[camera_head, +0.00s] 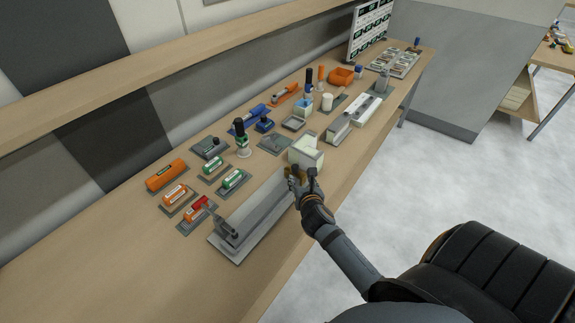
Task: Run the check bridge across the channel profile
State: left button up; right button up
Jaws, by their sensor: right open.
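A long grey channel profile (262,216) lies on the wooden bench near its front edge. A small dark grey piece (226,232) sits at its near left end. A pale block (306,153) stands just beyond its far end; I cannot tell for sure whether this block or the dark piece is the check bridge. My right gripper (301,176) is open at the far end of the profile, just in front of the pale block. I cannot tell whether it touches either. My left gripper is out of view.
Orange, red and green-labelled tools (166,174) stand on grey plates left of the profile. Blue tools (250,118), a grey block (339,128) and a white block (366,110) stand farther back. A sign board (370,27) stands at the far end. The bench's near left is bare.

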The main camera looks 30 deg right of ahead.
aim_at(296, 168)
jog(key=shift+n, duration=0.8)
jog(key=x, duration=1.1)
jog(key=shift+w+a+r, duration=0.1)
jog(key=shift+w+r, duration=0.15)
jog(key=shift+r, duration=0.05)
grip_shut()
